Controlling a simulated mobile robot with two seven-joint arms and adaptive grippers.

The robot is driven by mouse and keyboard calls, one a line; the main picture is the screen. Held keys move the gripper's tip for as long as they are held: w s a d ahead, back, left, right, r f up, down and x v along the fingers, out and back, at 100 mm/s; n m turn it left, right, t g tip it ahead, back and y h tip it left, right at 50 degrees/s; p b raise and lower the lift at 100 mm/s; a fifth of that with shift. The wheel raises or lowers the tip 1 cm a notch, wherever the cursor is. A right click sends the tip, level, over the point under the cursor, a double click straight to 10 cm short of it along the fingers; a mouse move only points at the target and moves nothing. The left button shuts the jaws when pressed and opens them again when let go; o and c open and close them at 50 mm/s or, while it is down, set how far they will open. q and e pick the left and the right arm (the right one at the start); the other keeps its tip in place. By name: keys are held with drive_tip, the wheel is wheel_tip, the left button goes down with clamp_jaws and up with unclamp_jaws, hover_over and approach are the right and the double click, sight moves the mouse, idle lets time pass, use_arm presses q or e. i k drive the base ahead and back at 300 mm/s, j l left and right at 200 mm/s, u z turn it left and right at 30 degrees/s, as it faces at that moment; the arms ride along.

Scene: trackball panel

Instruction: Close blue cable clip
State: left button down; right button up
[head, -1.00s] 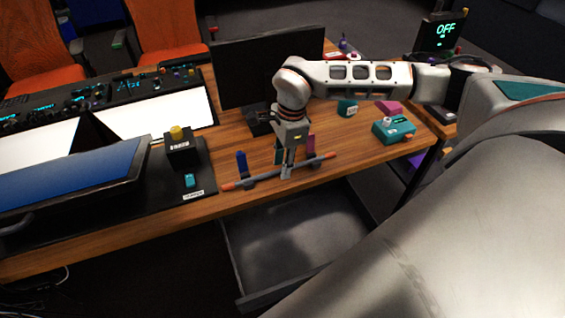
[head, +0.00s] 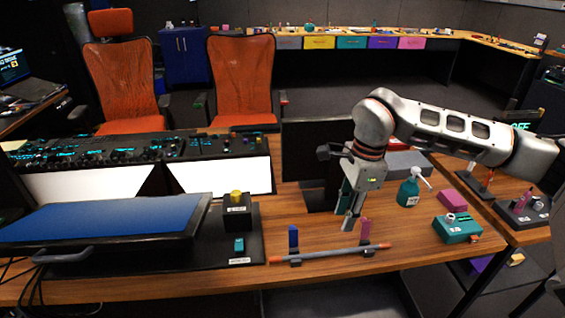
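The blue cable clip (head: 293,238) is near the front edge of the wooden table, its blue flap standing upright. A grey cable with orange ends (head: 330,254) lies across its dark base and across the base of a magenta clip (head: 365,230) to the right, whose flap is also upright. My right gripper (head: 347,224) points down above the cable, between the two clips and nearer the magenta one. Its fingers look narrow and overlap from this angle, so their opening is unclear. Nothing is visible in them. My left gripper is out of view.
A black monitor (head: 305,150) stands behind the clips. A black box with a yellow button (head: 237,212) and a tilted blue screen (head: 100,222) are to the left. A teal spray bottle (head: 409,190) and a teal box (head: 457,229) are to the right.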

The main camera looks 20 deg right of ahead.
sight(293, 235)
drive_tip(key=k, duration=1)
